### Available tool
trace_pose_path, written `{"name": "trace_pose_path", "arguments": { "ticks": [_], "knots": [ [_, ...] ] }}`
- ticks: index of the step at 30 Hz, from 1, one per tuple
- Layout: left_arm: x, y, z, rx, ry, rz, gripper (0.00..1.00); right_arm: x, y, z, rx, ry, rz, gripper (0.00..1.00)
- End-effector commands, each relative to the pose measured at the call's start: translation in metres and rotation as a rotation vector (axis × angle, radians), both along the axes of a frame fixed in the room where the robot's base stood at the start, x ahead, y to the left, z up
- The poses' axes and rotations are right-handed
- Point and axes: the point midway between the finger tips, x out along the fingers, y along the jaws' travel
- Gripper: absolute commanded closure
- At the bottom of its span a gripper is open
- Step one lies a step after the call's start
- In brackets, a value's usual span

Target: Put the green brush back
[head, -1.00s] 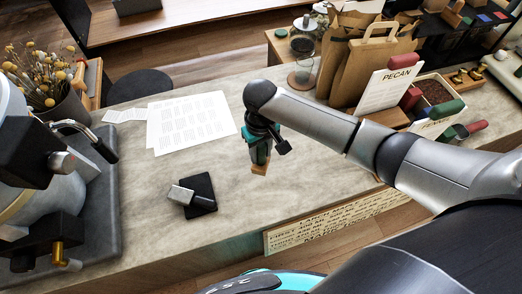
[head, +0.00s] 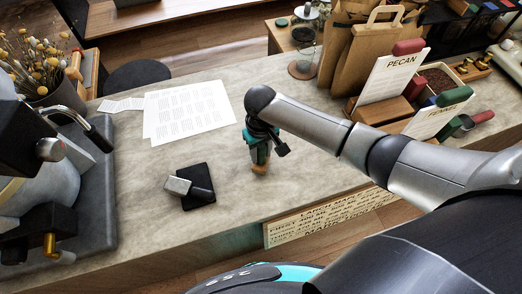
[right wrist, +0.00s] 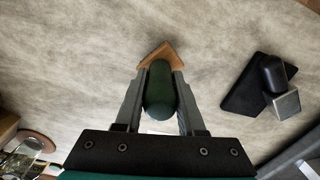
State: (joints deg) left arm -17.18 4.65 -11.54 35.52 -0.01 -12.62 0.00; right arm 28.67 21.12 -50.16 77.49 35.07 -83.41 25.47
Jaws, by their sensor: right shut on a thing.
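My right gripper (head: 260,158) is shut on the green brush, over the front part of the counter right of the papers. In the right wrist view the brush's rounded dark green handle (right wrist: 159,92) sits between the two fingers (right wrist: 157,100). A tan wooden part (right wrist: 162,54) shows past the fingertips and also in the head view (head: 259,169). I cannot tell whether it touches the counter. My left gripper is not in view.
A tamper (head: 180,186) lies on a black mat (head: 198,199). Paper sheets (head: 189,110) lie behind it. An espresso machine (head: 45,190) stands left. Paper bags (head: 350,65), a PECAN card (head: 391,76) and a seed bin (head: 437,80) with red and green handles (head: 455,96) stand right.

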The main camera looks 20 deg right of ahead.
Motion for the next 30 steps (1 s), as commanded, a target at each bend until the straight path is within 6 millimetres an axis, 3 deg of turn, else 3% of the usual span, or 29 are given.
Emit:
{"name": "trace_pose_path", "arguments": {
  "ticks": [28,29,30],
  "knots": [
    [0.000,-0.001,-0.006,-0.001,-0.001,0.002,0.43,0.000,0.000,-0.010,0.001,-0.001,0.000,1.00],
    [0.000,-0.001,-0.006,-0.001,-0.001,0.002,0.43,0.000,0.000,-0.010,0.001,-0.002,0.000,0.60],
    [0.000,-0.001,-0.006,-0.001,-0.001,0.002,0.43,0.001,0.000,-0.010,0.001,-0.002,0.000,0.56]
  ]
}}
